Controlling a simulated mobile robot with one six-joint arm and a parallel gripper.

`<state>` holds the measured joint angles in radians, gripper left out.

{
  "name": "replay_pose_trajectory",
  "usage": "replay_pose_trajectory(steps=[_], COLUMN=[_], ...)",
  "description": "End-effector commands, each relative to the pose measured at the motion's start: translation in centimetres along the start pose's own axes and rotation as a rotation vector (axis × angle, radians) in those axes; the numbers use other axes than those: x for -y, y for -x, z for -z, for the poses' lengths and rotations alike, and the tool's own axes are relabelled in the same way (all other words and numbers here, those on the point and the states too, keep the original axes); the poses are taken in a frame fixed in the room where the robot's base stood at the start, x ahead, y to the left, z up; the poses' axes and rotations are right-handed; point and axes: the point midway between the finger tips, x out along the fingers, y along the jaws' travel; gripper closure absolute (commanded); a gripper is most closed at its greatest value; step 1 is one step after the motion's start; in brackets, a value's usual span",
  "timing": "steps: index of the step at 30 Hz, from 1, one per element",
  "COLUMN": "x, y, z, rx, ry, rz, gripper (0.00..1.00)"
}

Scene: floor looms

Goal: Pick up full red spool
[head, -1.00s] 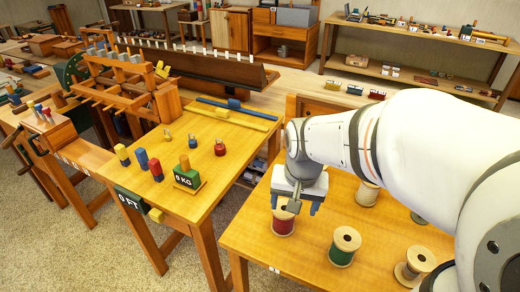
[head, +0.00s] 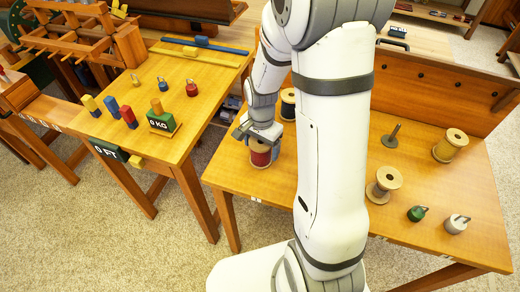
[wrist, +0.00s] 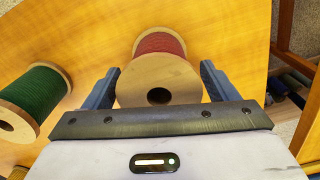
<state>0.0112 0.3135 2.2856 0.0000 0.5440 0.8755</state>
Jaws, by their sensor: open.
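The red spool (head: 260,153) stands upright near the left edge of the spool table, with wooden ends and red thread. My gripper (head: 256,133) is over its top in the head view, partly covering it. In the wrist view, the red spool (wrist: 160,72) lies between the two blue fingers of my open gripper (wrist: 158,85), its wooden end with a dark hole facing the camera. A small gap shows by the right finger; the left finger is close to the spool's rim. Contact cannot be told. A green spool (wrist: 35,100) stands left of the left finger.
A second table (head: 190,85) with coloured blocks stands left, across a gap.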

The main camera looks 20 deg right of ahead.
Motion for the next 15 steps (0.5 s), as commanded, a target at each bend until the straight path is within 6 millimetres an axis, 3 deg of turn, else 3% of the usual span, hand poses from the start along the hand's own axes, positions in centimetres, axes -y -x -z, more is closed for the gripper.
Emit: replay_pose_trajectory(steps=[4,12,15], x=[0.0,0.0,0.0], y=[-1.5,-1.8,-1.7], z=[0.0,0.1,0.1], rx=[0.000,-0.001,-0.001], ry=[0.000,0.000,0.000], rz=[-0.001,0.002,0.001], gripper=[0.20,0.20,0.28])
